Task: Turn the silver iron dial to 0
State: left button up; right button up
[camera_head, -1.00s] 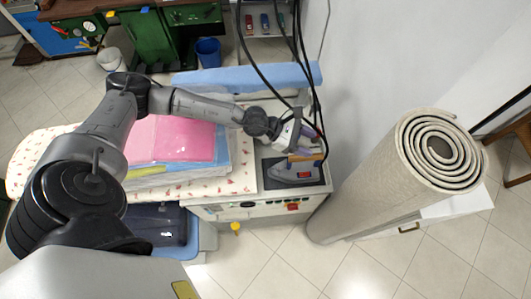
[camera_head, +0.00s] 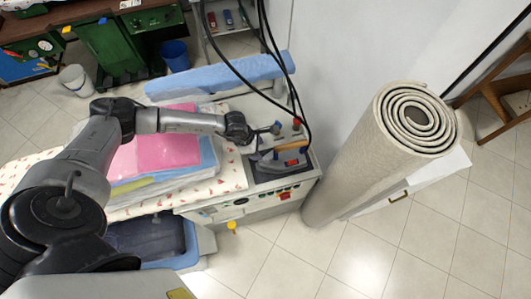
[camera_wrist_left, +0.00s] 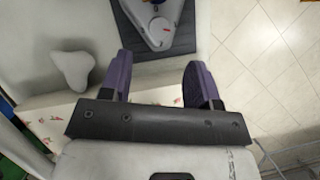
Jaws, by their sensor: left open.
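The silver iron (camera_head: 270,166) lies on a dark rest at the right end of the ironing station, with a red-orange part on it. In the left wrist view the iron (camera_wrist_left: 155,14) is at the top, beyond my fingertips, with a small orange-red mark; I cannot read a dial setting. My left gripper (camera_wrist_left: 161,72) is open, its purple-padded fingers apart with nothing between them. In the head view its wrist is to the left of the iron and the fingers are not clear. My right gripper is not in view.
Pink and blue folded cloth (camera_head: 157,153) lies on the floral ironing board (camera_head: 232,178). Black cables hang close to the iron. A rolled carpet (camera_head: 365,150) stands to the right. A pale rounded object (camera_wrist_left: 73,70) is left of my fingers in the wrist view.

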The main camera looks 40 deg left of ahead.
aim_at(266, 158)
pick_arm(q)
jog(key=x, duration=0.8)
jog(key=shift+f, duration=0.1)
jog(key=shift+c, duration=0.9)
jog(key=c, duration=0.7)
jog(key=shift+p, duration=0.45)
jog(key=n+p, duration=0.1)
jog(key=p, duration=0.1)
jog(key=n+y+p, duration=0.1)
jog(key=n+p, duration=0.1)
jog(key=n+t+p, duration=0.1)
jog(key=p, duration=0.1)
jog(key=shift+s+d+r+n+y, duration=0.1)
jog(key=shift+r+n+y, duration=0.2)
jog(key=n+p, duration=0.2)
jog(key=shift+f+y+p, duration=0.15)
jog(key=shift+y+p, duration=0.2)
jog(key=shift+y, duration=0.05)
jog(key=shift+f+n+t+p, duration=0.1)
jog(key=shift+n+t+p, duration=0.2)
jog(key=shift+n, duration=0.2)
